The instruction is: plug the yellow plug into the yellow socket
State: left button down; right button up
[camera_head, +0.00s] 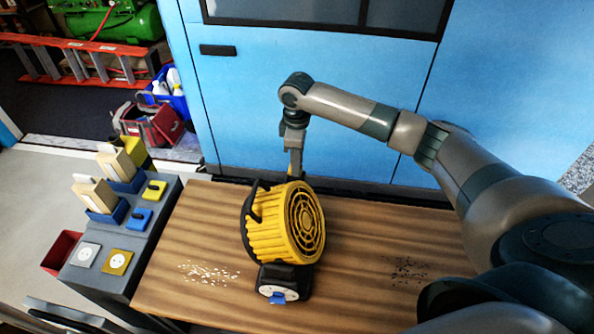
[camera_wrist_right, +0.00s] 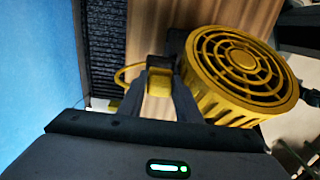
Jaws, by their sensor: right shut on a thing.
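My right gripper (camera_head: 294,170) is behind the yellow fan in the head view, pointing down. In the right wrist view its fingers (camera_wrist_right: 160,90) are shut on a yellow block, the yellow plug (camera_wrist_right: 158,84), with a yellow cable (camera_wrist_right: 124,73) looping beside it. In the head view the plug is mostly hidden by the fan and fingers. The yellow socket (camera_head: 117,262), a yellow square plate with a pale round face, is at the front of the grey panel on the left, well away from the gripper. My left gripper is not in view.
The yellow fan (camera_head: 280,222) stands mid-table, also in the wrist view (camera_wrist_right: 238,68), close to the fingers. A white socket (camera_head: 85,255) sits left of the yellow one. Beige blocks (camera_head: 96,193) stand in blue holders on the panel. The wooden table (camera_head: 195,225) is clear between fan and panel, apart from pale bits.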

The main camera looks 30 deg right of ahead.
jog(key=s+d+r+b, duration=0.3)
jog(key=s+r, duration=0.4)
jog(key=s, duration=0.4)
jog(key=shift+d+r, duration=0.15)
jog(key=shift+d, duration=0.5)
jog(key=shift+s+a+r+m+b, duration=0.15)
jog(key=shift+s+a+m+b, duration=0.4)
jog(key=shift+s+a+m, duration=1.15)
jog(key=shift+s+a+r+m+b, duration=0.15)
jog(key=shift+s+a+m+b, duration=0.4)
jog(key=shift+a+m, duration=2.1)
jog(key=shift+s+a+r+m+b, duration=0.15)
jog(key=shift+s+a+m+b, duration=0.65)
jog(key=shift+a, duration=2.6)
jog(key=shift+s+p, duration=0.3)
jog(key=shift+s, duration=0.05)
